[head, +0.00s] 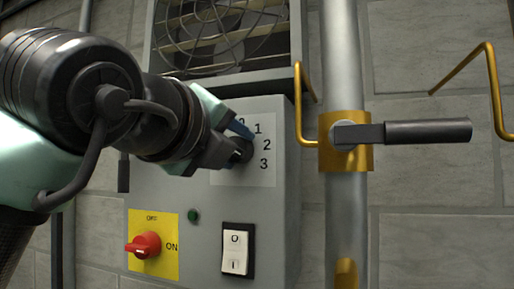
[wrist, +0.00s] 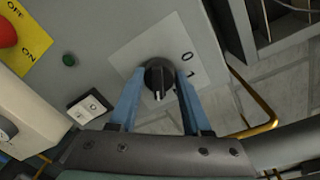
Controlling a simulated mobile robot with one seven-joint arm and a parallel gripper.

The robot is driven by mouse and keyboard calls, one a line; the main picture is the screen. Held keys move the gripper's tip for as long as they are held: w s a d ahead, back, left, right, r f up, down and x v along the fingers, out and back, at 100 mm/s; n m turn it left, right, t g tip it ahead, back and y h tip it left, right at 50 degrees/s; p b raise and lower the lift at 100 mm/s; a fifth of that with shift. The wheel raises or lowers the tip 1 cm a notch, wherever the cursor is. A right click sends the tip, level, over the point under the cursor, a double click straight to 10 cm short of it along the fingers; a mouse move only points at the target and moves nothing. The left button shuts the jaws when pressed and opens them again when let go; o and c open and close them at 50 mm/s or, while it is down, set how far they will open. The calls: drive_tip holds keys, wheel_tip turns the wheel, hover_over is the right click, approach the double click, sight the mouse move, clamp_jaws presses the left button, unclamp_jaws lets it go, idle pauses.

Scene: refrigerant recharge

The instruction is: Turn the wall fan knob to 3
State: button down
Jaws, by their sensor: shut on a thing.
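The fan knob (head: 243,150) is a dark round dial on a pale label plate (head: 232,178) on the grey wall box. The numbers 1, 2 and 3 show to its right in the head view, and the 0 is partly covered. My gripper (wrist: 158,88) has its blue fingers on both sides of the knob (wrist: 160,72), shut on it. In the wrist view the knob's white mark points down toward my palm, well past the 1. The 2 and 3 are hidden there, so I cannot read the exact setting.
A fan grille (head: 222,35) is above the box. Below the knob are a red switch (head: 144,245) on a yellow plate, a green button (head: 193,215) and a white rocker switch (head: 236,250). A pipe (head: 345,220) with a black-handled valve (head: 425,131) stands close to the right.

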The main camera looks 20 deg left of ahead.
drive_tip(key=shift+m, duration=0.3)
drive_tip(key=shift+c, duration=1.8)
unclamp_jaws()
drive_tip(key=shift+d, duration=0.1)
